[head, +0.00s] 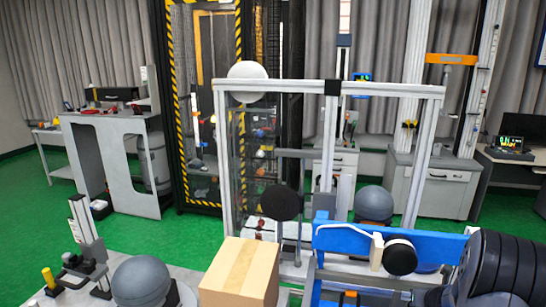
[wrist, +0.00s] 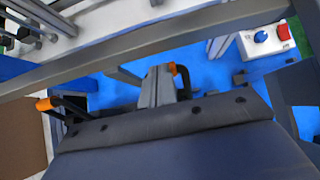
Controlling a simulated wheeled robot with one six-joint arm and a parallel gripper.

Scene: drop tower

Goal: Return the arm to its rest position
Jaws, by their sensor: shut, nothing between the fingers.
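My gripper (wrist: 163,85) shows in the wrist view as two grey fingers close together, beyond the dark edge of its body. I see nothing held between them. Below the fingers is a blue surface (wrist: 115,92), with black handles with orange tips (wrist: 45,104) close by on either side. In the head view I cannot make out the gripper's fingers.
A metal frame (head: 330,86) stands in the middle, with a blue beam (head: 340,238) at its front right. A cardboard box (head: 240,272) and a grey ball (head: 140,282) are at the front. A switch box (wrist: 268,40) is at upper right. Green floor (head: 130,235) is open at left.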

